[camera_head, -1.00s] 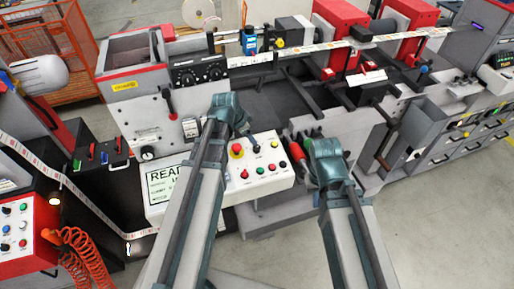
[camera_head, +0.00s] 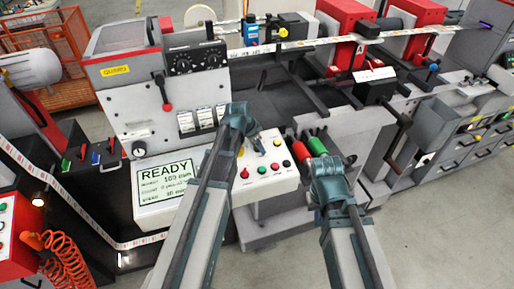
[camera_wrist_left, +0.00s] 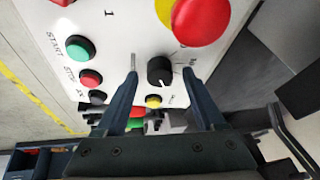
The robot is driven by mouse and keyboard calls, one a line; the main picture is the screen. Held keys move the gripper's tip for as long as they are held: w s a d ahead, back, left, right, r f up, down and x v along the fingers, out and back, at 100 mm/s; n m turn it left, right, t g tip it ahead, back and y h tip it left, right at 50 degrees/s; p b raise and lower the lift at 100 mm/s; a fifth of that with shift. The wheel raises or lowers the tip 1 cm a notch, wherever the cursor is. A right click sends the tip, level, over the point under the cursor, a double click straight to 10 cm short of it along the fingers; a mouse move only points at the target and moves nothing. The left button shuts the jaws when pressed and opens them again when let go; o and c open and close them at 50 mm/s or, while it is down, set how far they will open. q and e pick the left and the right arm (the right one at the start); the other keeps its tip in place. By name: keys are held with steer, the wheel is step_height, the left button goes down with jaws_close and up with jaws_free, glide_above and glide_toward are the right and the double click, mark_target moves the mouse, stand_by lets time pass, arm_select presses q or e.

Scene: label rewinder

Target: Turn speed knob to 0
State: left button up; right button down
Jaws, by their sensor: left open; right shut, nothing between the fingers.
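A black round knob (camera_wrist_left: 160,72) with a white pointer mark stands on the white control box (camera_wrist_left: 115,20); its label is partly hidden. My left gripper (camera_wrist_left: 160,66) is open, with one finger on each side of this knob. I cannot tell if the fingers touch it. In the head view my left gripper (camera_head: 258,142) is over the control box (camera_head: 265,183) and hides part of its top. My right gripper (camera_head: 326,162) is shut and empty, right of the box near a red handle (camera_head: 301,126) and a green handle (camera_head: 317,145). Its fingertips are mostly hidden.
A red mushroom button (camera_wrist_left: 201,18) is close beside the left gripper's finger. Green (camera_wrist_left: 81,48), red (camera_wrist_left: 91,78) and yellow (camera_wrist_left: 153,101) buttons surround the knob. A display (camera_head: 165,185) reading READY stands left of the box. A black panel with dials (camera_head: 196,58) is behind.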

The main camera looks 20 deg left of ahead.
arm_select(q)
jaws_close()
stand_by(0.3)
steer(key=n+y, duration=0.1)
steer(key=n, duration=0.2)
steer(key=n+t, duration=0.1)
steer(key=n, duration=0.1)
steer(key=shift+s+d+n+y, duration=0.1)
steer(key=shift+d+n+y, duration=0.05)
steer(key=shift+n+y, duration=0.25)
steer(key=n+y, duration=0.1)
steer(key=n, duration=0.2)
steer(key=n+y, duration=0.1)
steer(key=n, duration=0.2)
steer(key=shift+d+b, duration=0.2)
steer(key=shift+b, duration=0.2)
steer(key=n, duration=0.2)
steer(key=n+g+y, duration=0.1)
steer(key=n, duration=0.1)
steer(key=n+y, duration=0.1)
steer(key=n, duration=0.1)
steer(key=shift+w+d+n, duration=0.1)
steer(key=shift+w+n, duration=0.15)
steer(key=shift+n, duration=0.15)
steer(key=n+g, duration=0.1)
steer(key=n, duration=0.1)
steer(key=n+g+y, duration=0.1)
steer(key=n, duration=0.2)
steer(key=shift+n, duration=0.3)
